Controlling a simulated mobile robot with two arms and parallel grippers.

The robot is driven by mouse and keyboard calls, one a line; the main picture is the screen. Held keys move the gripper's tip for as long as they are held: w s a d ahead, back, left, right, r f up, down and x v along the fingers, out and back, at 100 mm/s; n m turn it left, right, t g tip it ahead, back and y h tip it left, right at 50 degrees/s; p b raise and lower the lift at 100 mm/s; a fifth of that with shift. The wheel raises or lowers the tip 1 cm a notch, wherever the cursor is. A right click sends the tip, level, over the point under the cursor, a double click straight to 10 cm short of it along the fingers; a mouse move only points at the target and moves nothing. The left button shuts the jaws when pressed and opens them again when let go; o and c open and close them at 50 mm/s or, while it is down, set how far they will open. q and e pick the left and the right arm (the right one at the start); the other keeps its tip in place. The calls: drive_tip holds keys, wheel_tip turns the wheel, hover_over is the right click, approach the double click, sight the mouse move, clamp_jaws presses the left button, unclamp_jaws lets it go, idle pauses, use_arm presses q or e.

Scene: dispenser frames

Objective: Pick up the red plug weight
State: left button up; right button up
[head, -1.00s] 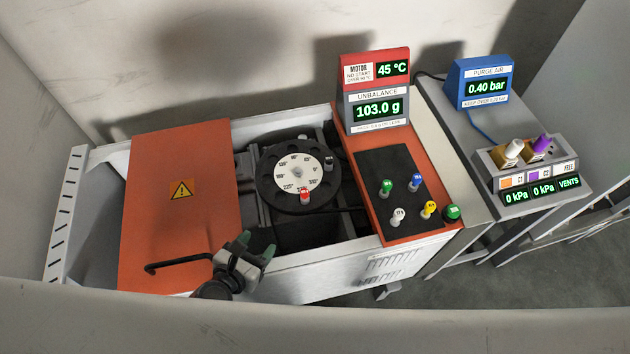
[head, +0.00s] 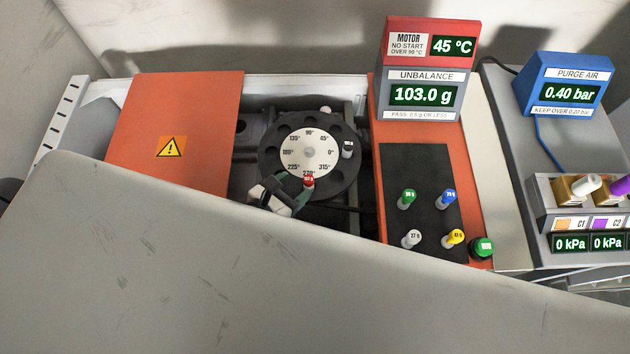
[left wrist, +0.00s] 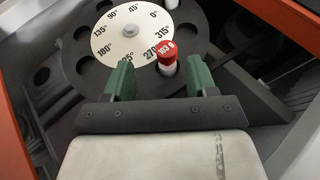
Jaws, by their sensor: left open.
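The red plug weight (head: 308,182) stands in the black rotor disc (head: 348,178) at its near edge, by the 270° mark. In the left wrist view the red plug weight (left wrist: 167,54) shows a red cap over a white body. My left gripper (head: 290,192) is at the disc's near edge, beside the red plug. In the left wrist view its green fingers (left wrist: 160,80) are apart, with the red plug just beyond and between their tips, not visibly gripped. My right gripper is not in view.
A dark tray (head: 425,225) holds several coloured plugs. The orange cover (head: 200,110) lies left of the disc. The unbalance display (head: 424,95) reads 103.0 g. A large grey surface hides the lower foreground.

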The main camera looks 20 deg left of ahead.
sight(312, 177)
use_arm(q)
drive_tip(key=shift+x, duration=0.85)
drive_tip(key=x, duration=0.5)
drive_tip(key=shift+d+f, duration=0.1)
drive_tip(key=shift+d, duration=0.35)
drive_tip(key=shift+s, duration=0.1)
drive_tip(key=c, duration=1.1)
drive_tip(key=shift+o, duration=0.2)
